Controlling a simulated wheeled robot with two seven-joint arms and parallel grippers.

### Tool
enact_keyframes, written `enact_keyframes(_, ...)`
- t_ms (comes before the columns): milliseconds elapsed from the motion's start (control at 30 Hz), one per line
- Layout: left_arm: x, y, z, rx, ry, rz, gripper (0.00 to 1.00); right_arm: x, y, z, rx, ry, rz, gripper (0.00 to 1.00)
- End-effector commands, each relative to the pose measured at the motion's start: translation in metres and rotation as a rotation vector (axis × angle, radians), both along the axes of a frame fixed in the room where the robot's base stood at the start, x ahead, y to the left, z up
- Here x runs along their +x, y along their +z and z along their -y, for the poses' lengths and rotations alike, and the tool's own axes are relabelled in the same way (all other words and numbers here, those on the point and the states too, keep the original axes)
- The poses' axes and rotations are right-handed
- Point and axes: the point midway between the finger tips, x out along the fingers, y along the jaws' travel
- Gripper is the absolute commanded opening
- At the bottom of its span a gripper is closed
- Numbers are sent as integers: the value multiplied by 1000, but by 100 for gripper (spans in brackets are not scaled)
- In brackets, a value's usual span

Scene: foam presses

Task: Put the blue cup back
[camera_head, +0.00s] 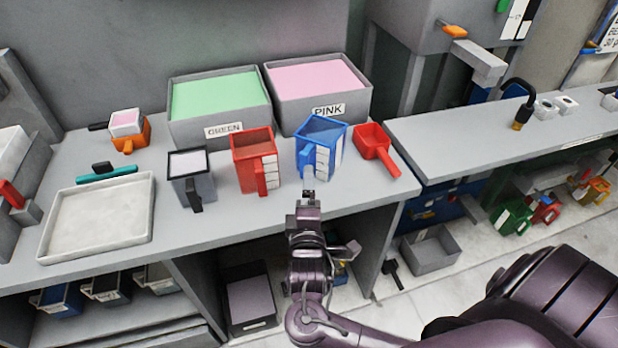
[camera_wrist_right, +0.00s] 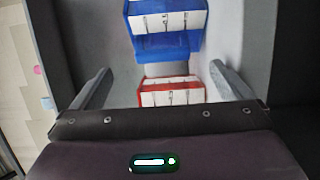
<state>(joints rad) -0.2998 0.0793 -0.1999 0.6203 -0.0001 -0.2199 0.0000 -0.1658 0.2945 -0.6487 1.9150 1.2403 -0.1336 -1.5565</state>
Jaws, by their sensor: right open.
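The blue cup (camera_head: 321,133) stands upright on the grey counter (camera_head: 240,215), right of a red cup (camera_head: 250,150). It has a blue handle at its front and white marked strips on its side. My right gripper (camera_head: 308,197) is just in front of the blue cup, near its handle. In the right wrist view my right gripper (camera_wrist_right: 161,72) is open, its fingers spread apart with nothing held. The blue cup (camera_wrist_right: 166,40) shows ahead of the fingers and the red cup (camera_wrist_right: 170,92) shows between them. My left gripper is not in view.
Behind the cups stand the green bin (camera_head: 218,95) and the pink bin (camera_head: 318,78). A red scoop (camera_head: 375,145) lies close right of the blue cup. A dark grey cup (camera_head: 190,175) and a pale tray (camera_head: 98,215) are to the left.

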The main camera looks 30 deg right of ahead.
Motion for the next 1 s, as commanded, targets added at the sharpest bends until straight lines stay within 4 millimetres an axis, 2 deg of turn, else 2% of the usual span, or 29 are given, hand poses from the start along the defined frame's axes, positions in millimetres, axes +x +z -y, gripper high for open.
enact_keyframes(100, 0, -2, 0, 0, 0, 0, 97, -17, -1, -10, 2, 1, -3, 98)
enact_keyframes(300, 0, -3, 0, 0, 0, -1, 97, -30, 0, -18, 1, -1, -1, 98)
enact_keyframes(1000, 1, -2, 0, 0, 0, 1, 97, -31, 0, -19, 0, -1, 0, 98)
